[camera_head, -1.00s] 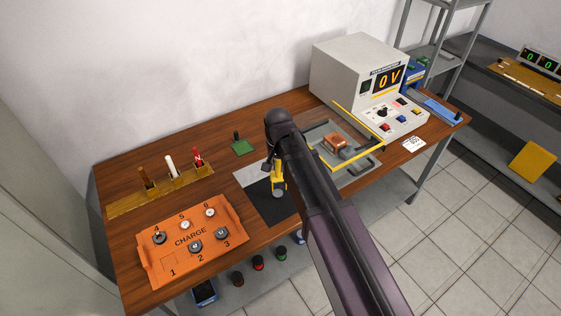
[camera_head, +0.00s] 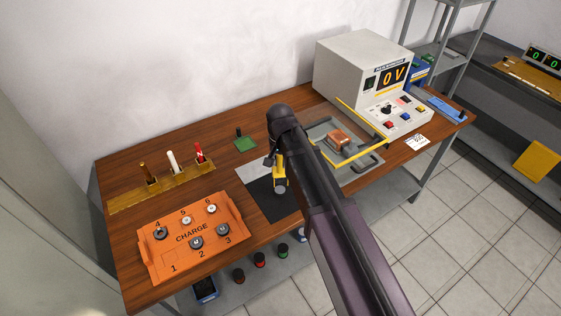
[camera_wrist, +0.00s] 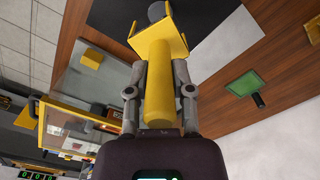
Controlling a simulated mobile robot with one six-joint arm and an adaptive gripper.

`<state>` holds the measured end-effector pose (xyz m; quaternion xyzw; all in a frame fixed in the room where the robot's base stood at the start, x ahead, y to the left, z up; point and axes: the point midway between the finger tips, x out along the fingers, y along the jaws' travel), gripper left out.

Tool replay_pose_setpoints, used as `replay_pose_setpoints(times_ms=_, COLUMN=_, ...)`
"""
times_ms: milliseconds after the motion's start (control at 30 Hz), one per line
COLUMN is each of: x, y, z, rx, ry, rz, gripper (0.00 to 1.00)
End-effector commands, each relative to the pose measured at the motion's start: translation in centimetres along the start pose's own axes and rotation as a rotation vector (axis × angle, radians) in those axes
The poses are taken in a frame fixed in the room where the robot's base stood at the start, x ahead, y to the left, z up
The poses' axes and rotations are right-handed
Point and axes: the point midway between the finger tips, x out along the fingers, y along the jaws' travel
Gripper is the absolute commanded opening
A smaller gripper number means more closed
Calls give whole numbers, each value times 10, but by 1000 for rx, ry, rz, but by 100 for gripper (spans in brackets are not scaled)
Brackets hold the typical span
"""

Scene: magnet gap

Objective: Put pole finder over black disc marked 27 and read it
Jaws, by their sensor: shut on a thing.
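My gripper (camera_wrist: 157,88) is shut on the yellow pole finder (camera_wrist: 158,105), gripping its round handle between both fingers. The same yellow tool (camera_head: 279,173) shows in the head view above the black and light-grey mat (camera_head: 264,206). A grey round piece (camera_head: 280,188) shows at the tool's far end; it also shows in the wrist view (camera_wrist: 157,11). I cannot tell whether it is part of the tool or a separate disc. No mark 27 is readable. My arm hides part of the table.
An orange CHARGE tray (camera_head: 175,255) with several small discs stands at the front left. A wooden rack (camera_head: 127,205) holds three upright rods. A green pad (camera_head: 244,145) lies behind the mat. A grey tray with a yellow frame (camera_head: 360,158) and a meter box (camera_head: 340,68) stand right.

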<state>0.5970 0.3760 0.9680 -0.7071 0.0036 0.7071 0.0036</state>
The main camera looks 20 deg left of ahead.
Motion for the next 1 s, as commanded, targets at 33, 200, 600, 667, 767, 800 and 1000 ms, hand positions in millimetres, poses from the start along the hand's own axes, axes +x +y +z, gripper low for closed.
replay_pose_setpoints(times_ms=33, x=7, y=0, z=0, rx=0, ry=0, rz=0, gripper=0)
replay_pose_setpoints(times_ms=200, x=19, y=0, z=0, rx=0, ry=0, rz=0, gripper=0)
replay_pose_setpoints(times_ms=600, x=39, y=-1, z=0, rx=-1, ry=0, rz=0, gripper=0)
replay_pose_setpoints(times_ms=667, x=40, y=-1, z=0, rx=-1, ry=0, rz=0, gripper=0)
replay_pose_setpoints(times_ms=767, x=41, y=-1, z=0, rx=-1, ry=0, rz=0, gripper=0)
replay_pose_setpoints(times_ms=800, x=41, y=-1, z=0, rx=-1, ry=0, rz=0, gripper=0)
replay_pose_setpoints(times_ms=1000, x=41, y=-1, z=0, rx=-1, ry=0, rz=0, gripper=0)
